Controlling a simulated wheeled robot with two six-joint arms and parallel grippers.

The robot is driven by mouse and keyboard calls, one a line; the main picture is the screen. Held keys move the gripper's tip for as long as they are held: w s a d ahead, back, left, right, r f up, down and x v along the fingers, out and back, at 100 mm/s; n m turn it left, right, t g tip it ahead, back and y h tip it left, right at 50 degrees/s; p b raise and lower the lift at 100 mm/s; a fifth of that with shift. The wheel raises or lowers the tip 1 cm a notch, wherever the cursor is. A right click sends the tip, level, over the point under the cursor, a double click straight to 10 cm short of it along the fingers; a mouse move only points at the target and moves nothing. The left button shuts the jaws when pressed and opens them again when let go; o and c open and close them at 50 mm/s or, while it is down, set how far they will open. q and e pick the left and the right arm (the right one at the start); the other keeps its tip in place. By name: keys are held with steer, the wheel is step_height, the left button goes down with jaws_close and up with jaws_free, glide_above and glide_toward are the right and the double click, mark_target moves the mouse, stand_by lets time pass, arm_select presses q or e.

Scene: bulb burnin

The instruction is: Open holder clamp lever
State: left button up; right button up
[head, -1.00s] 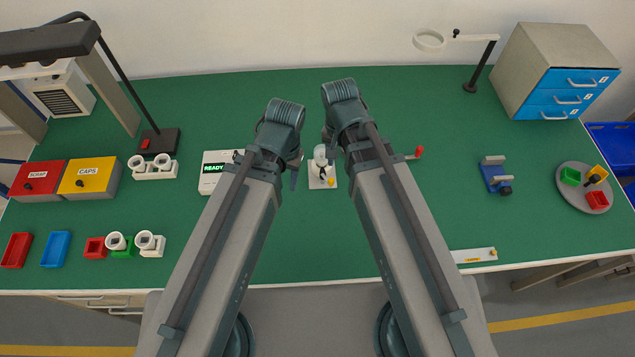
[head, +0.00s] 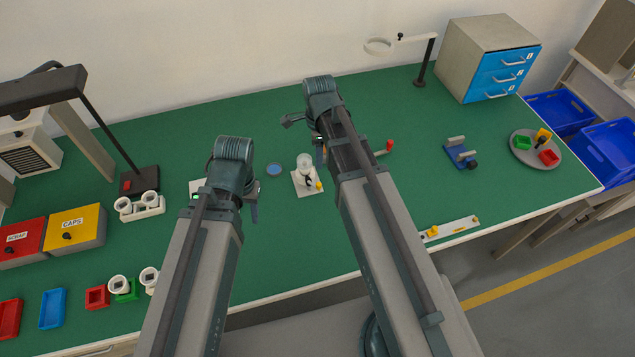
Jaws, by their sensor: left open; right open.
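A small white holder base (head: 300,190) stands mid-table, with a clear round glass piece (head: 306,162), a dark part and a small yellow knob (head: 319,186) on it. A red-tipped lever (head: 389,146) shows just right of my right arm; what it joins is hidden behind that arm. I cannot tell which is the clamp lever. My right gripper (head: 305,135) is open above the table, behind the white holder in the picture, touching nothing visible. My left gripper (head: 230,193) is open, left of the holder, over a mostly hidden white box (head: 196,186).
A blue disc (head: 275,170) lies between the grippers. A blue fixture (head: 460,156), a grey round tray (head: 520,155) and a white strip (head: 450,229) are at right. A lamp (head: 140,181), white cups and bins (head: 75,230) are at left. The front middle of the table is clear.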

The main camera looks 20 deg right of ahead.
mark_target(319, 184)
arm_select(q)
step_height(319, 184, down, 14)
steer(key=b, duration=1.3)
steer(key=shift+r, duration=0.2)
arm_select(e)
step_height(319, 184, down, 14)
steer(key=shift+r, duration=0.25)
jaws_close()
